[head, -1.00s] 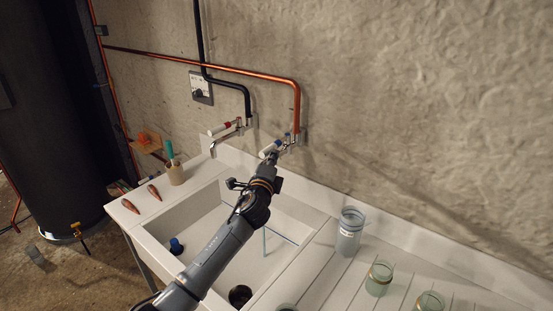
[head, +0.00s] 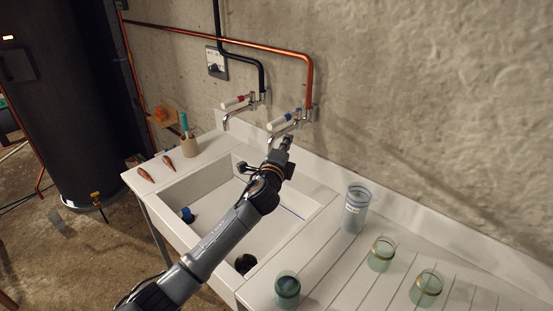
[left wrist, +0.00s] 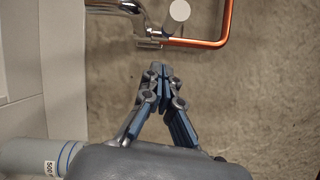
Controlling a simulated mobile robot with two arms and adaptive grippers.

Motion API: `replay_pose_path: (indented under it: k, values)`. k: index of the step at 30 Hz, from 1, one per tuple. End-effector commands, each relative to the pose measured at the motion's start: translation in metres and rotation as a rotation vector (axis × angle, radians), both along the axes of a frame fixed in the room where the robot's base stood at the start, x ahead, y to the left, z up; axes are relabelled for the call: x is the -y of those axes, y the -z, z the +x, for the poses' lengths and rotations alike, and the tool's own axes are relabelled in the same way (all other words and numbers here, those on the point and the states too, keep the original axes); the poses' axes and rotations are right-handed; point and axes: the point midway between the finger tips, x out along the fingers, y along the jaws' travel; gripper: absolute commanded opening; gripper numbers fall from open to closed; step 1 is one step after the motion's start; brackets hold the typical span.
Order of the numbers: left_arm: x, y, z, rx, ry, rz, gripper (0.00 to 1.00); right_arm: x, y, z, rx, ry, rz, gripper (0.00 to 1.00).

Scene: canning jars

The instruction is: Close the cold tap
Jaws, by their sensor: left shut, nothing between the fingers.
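The cold tap (head: 284,121) has a white lever with a blue band and sits on the back wall at the end of the copper pipe. Its lever points out to the left, and its chrome spout is partly behind my gripper. In the left wrist view, the round white end of its lever (left wrist: 179,10) shows at the top beside the chrome spout. My left gripper (head: 284,143) is just below and in front of the tap. In the left wrist view its fingertips (left wrist: 160,68) are together and empty, with a gap to the tap. My right gripper is not in view.
The red-banded hot tap (head: 236,102) is left of the cold tap. The white sink (head: 165,220) lies below my left arm. A tall marked jar (head: 355,210) and several green glass jars stand on the right. The copper pipe (head: 309,75) runs above the cold tap.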

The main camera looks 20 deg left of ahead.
Motion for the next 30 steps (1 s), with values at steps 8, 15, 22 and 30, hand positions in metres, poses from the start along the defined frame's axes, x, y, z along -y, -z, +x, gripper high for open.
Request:
replay_pose_path:
  k: [8,15,22,30]
  values:
    - [-0.004,0.004,-0.042,0.001,0.001,0.001,0.00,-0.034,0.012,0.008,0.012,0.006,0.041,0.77]
    - [-0.007,0.004,-0.067,0.001,0.000,0.001,0.00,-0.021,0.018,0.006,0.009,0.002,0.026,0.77]
    - [-0.007,0.005,-0.073,-0.003,0.000,-0.006,0.00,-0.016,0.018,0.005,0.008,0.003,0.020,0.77]
    - [0.001,0.099,-0.144,-0.238,-0.102,-0.419,0.00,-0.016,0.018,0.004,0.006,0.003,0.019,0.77]
